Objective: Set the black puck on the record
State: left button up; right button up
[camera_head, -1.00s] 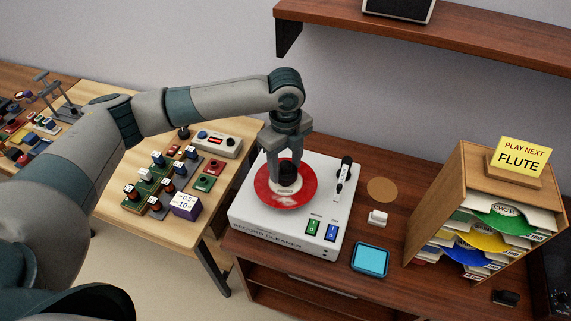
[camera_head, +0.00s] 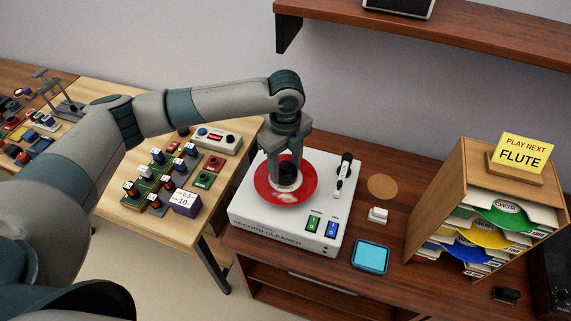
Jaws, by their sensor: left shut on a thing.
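The red record (camera_head: 303,192) with a pale label lies flat on the white record cleaner (camera_head: 260,222). The black puck (camera_head: 287,172) is at the record's centre, over the label. My left gripper (camera_head: 286,162) points down from above and is shut on the puck. Whether the puck's underside touches the label cannot be told. My right gripper is not in view.
A tonearm-like lever (camera_head: 342,176) stands on the cleaner's right side. A wooden rack (camera_head: 438,195) of coloured sleeves carries a yellow FLUTE card (camera_head: 522,153). A blue pad (camera_head: 370,257) and a white block (camera_head: 377,215) lie right of the cleaner. A shelf (camera_head: 450,32) hangs above.

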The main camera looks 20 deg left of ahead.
pick_arm(q)
jog(key=shift+f, duration=0.3)
dwell(0.5)
jog(key=o, duration=1.7)
jog(key=shift+r+p, duration=2.5)
jog(key=shift+p, duration=0.05)
